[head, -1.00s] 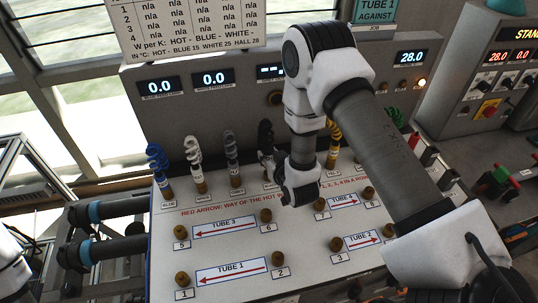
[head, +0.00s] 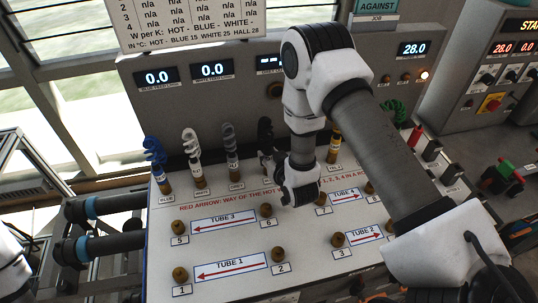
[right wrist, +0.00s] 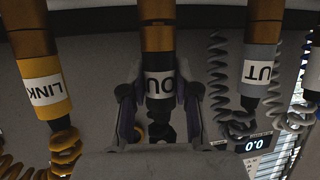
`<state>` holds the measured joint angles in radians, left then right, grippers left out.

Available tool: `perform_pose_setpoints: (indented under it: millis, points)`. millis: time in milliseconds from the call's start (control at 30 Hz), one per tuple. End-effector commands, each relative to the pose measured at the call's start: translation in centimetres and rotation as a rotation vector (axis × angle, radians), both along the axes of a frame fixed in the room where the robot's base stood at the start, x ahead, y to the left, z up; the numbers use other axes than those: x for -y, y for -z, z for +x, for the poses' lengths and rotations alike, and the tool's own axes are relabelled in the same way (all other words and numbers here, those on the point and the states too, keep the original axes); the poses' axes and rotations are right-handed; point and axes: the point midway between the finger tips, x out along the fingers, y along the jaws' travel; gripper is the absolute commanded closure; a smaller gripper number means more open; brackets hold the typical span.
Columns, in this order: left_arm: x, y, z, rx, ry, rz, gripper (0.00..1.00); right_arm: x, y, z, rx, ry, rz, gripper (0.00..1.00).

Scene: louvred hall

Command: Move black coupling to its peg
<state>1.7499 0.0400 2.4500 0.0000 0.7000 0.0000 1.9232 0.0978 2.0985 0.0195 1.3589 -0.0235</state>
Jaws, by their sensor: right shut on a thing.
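The black coupling (right wrist: 158,83) has a white label, partly hidden, and stands in line with a brass peg (right wrist: 158,38) in the right wrist view. My right gripper (right wrist: 160,92) has one finger on each side of the coupling and is shut on it. In the head view my right gripper (head: 287,184) is at the back row of the panel, near the black coiled hose (head: 265,130). The gripper and arm hide much of the coupling there. My left gripper is out of view.
Blue (head: 155,152), white (head: 191,148) and grey (head: 231,148) hoses stand left of the gripper, a yellow one (head: 335,142) right. Brass pegs such as peg 6 (head: 266,211) and peg 2 (head: 278,254) stand on the panel (head: 215,246).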

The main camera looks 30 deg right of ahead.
Motion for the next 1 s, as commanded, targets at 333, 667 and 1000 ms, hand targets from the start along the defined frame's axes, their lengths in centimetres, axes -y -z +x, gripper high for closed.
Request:
perform_pose_setpoints:
  millis: [333, 667, 1000]
  points:
    - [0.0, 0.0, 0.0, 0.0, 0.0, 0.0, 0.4, 0.0, 0.0, 0.0, 0.0, 0.0, 0.0, 0.41]
    - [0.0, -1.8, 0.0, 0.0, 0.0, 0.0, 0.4, -0.1, -2.1, -1.1, -0.002, 0.0, 0.0, 0.41]
    - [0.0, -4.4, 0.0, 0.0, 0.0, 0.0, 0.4, -0.4, -5.8, -3.6, -0.001, 0.0, 0.0, 0.41]
